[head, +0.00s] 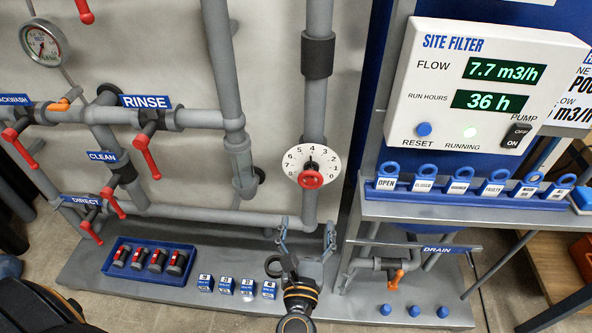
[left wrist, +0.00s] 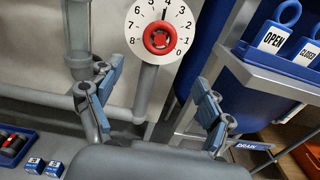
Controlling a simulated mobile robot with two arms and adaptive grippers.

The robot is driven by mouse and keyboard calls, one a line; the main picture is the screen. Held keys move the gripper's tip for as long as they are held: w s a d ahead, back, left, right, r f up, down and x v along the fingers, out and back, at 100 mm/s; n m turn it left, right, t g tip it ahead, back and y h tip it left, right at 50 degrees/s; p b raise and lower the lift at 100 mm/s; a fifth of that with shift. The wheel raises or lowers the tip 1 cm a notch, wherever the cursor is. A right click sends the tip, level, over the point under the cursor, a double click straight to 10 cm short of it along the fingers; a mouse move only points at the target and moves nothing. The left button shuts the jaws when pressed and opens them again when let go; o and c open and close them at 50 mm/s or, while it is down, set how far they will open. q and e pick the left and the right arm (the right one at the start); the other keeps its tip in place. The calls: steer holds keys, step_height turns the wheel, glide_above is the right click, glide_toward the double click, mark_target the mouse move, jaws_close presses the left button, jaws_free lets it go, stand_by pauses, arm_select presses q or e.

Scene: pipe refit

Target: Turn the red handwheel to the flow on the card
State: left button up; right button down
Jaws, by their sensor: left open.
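The red handwheel (head: 311,180) sits at the centre of a white dial (head: 299,163) numbered 0 to 8, on a grey vertical pipe. A black pointer mark stands near the 4. The handwheel also shows in the left wrist view (left wrist: 160,40). My left gripper (head: 306,236) is open and empty, below the handwheel and apart from it; its fingers (left wrist: 157,90) are spread in the wrist view. The site filter panel (head: 488,85) reads flow 7.7 m3/h. The card (head: 572,100) behind its right side is partly hidden; its flow figure is not fully readable.
A shelf (head: 450,214) with several blue tags stands right of the dial. Red-levered valves (head: 147,150) fill the left. A blue tray (head: 120,262) of fittings and small labelled blocks (head: 247,287) lie on the base. The space between gripper and handwheel looks clear.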

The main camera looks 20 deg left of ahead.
mark_target(310, 183)
arm_select(q)
steer(key=p+x, duration=0.2)
steer(key=x, duration=1)
steer(key=shift+a+r, duration=0.1)
steer(key=shift+r, duration=0.1)
steer(key=shift+w+a, duration=0.15)
steer(key=shift+w, duration=0.6)
arm_select(e)
steer(key=shift+s+d+r, duration=0.1)
steer(key=shift+s+r, duration=0.15)
steer(key=shift+r, duration=0.2)
steer(key=shift+s+d+r, duration=0.1)
steer(key=shift+s+r, duration=0.1)
steer(key=shift+r, duration=0.25)
arm_select(q)
steer(key=shift+c, duration=0.4)
steer(key=c, duration=1.1)
steer(key=shift+o, duration=0.2)
arm_select(e)
steer(key=shift+s+d, duration=0.1)
steer(key=shift+d, duration=0.15)
